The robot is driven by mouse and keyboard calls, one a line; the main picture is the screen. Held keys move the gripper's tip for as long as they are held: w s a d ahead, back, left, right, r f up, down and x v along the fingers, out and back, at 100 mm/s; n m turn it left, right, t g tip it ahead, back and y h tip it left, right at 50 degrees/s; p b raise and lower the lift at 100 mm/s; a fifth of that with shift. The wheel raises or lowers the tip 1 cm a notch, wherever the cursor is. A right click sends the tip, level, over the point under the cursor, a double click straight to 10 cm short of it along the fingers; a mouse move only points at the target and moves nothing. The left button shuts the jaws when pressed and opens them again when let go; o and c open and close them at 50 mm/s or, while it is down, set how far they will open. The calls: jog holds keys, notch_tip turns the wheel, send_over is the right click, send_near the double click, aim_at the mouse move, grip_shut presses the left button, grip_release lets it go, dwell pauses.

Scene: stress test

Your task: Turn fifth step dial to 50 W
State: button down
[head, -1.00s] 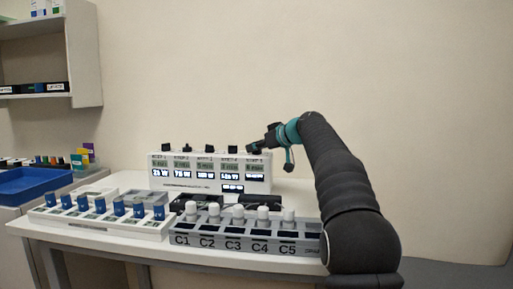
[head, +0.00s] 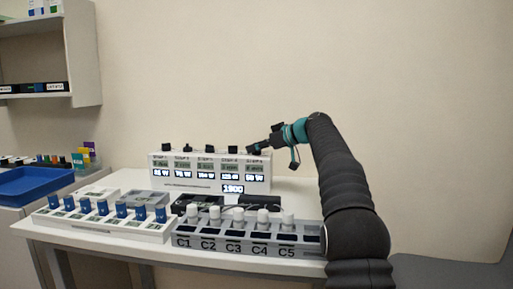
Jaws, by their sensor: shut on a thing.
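A white panel box (head: 160,182) stands at the back of the table, with a row of black dials on top and lit displays on its front. My gripper (head: 257,147) reaches in from the right and is shut on the fifth step dial (head: 252,148) at the right end of the row. The fingers partly hide this dial. The display (head: 255,178) under it is small and seems to read 50 W. The fourth dial (head: 233,149) stands free just to the left of my gripper.
A lower display (head: 233,189) on the box is lit. In front are a grey rack (head: 300,250) with white-capped vials and labels C1 to C5, a white tray (head: 150,233) with blue-capped vials, and black devices (head: 262,202). The wall behind is bare.

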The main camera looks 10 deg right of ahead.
jog(key=c, duration=0.8)
grip_release()
jog(key=v, duration=1.2)
